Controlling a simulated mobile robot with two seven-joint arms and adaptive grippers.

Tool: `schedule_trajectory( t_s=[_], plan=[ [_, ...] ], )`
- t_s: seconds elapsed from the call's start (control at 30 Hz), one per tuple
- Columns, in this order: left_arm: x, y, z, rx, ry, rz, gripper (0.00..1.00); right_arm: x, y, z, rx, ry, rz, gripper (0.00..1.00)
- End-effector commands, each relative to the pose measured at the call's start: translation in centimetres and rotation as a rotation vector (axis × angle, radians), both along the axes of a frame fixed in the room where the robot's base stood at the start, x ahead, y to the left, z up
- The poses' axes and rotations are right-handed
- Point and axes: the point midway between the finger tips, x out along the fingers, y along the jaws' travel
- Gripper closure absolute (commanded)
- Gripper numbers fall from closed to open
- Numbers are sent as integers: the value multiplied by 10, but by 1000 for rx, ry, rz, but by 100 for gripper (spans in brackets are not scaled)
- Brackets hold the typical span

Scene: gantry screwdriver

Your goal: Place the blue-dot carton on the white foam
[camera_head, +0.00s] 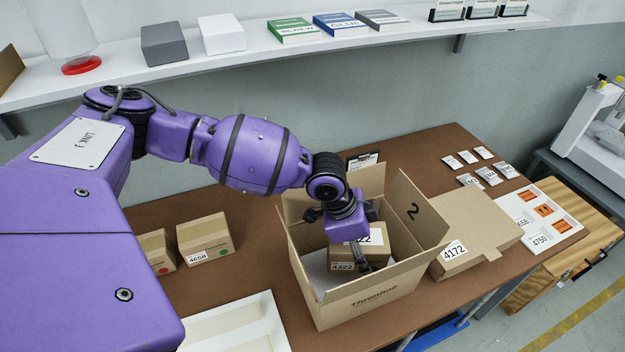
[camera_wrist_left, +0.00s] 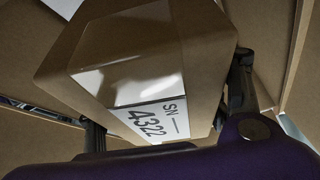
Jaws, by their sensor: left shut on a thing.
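A small brown carton labelled 4322 (camera_head: 375,255) is inside a large open box (camera_head: 365,305) marked "2" in the head view. My left gripper (camera_head: 352,245) reaches down into this box and is shut on the carton. In the left wrist view the carton (camera_wrist_left: 140,60) sits between the two fingers, with its label facing me. No blue dot shows on its visible faces. A white surface (camera_head: 318,270) shows inside the box, left of the carton; it may be the white foam. I cannot tell whether the carton touches it. My right gripper is not in view.
The box flaps stand open around my wrist. Two cartons, one with a red dot (camera_head: 157,252) and one with a green dot (camera_head: 205,238), stand left. A closed box 4172 (camera_head: 480,228) adjoins right. A white tray (camera_head: 235,325) lies front left. A shelf (camera_head: 270,52) runs behind.

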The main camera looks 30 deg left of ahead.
Motion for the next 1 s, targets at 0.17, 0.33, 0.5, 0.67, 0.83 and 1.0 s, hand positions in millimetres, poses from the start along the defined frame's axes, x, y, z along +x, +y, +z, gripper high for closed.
schedule_trajectory(
  t_s=[0.17,0.33,0.5,0.67,0.83,1.0],
  plan=[
    [0,0,-17,-2,1,1,75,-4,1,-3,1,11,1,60],
    [-1,0,-35,-1,3,2,75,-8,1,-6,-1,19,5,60],
    [-1,0,-54,-1,2,2,75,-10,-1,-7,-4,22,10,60],
    [0,0,-54,-1,0,2,75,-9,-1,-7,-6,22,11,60],
    [0,0,-57,-1,2,2,75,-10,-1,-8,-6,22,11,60],
    [-1,1,-57,0,2,2,15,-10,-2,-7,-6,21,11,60]
  ],
)
